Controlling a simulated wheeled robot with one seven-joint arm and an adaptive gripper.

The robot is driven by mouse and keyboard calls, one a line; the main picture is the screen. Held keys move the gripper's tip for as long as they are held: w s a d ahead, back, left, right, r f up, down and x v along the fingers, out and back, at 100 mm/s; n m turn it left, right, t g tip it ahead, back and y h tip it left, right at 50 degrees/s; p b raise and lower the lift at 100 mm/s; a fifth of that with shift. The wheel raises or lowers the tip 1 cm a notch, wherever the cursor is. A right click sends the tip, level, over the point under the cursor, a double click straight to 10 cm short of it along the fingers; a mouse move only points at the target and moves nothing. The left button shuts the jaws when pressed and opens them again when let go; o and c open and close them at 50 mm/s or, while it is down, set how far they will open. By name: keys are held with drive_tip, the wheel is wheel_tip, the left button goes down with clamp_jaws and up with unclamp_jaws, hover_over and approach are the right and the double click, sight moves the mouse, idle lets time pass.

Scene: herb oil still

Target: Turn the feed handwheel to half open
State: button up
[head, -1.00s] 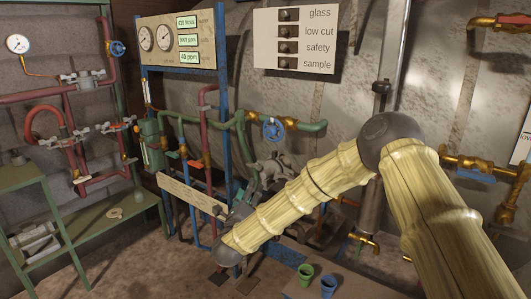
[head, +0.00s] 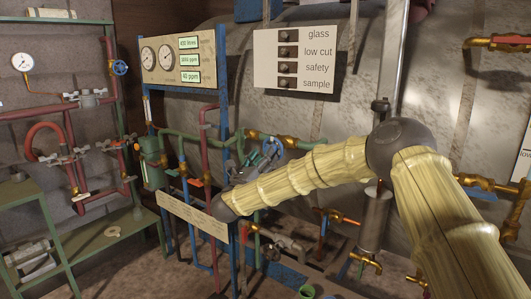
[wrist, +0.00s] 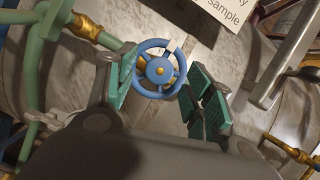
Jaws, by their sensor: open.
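In the head view the handwheel (head: 273,148) is partly hidden behind my gripper (head: 262,160). My gripper (wrist: 160,77) is open and empty, with one finger to each side of the wheel. Whether the fingers are level with the rim or short of it, I cannot tell. No opening mark is readable on the wheel.
A second blue handwheel (head: 120,68) is on the red pipes at left. A gauge panel (head: 178,58) and a label board (head: 294,58) are above. Green pipe and a brass fitting (wrist: 84,27) lie close left of my gripper. A green cup (head: 306,291) is low in front.

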drive_tip(key=shift+x, duration=1.3)
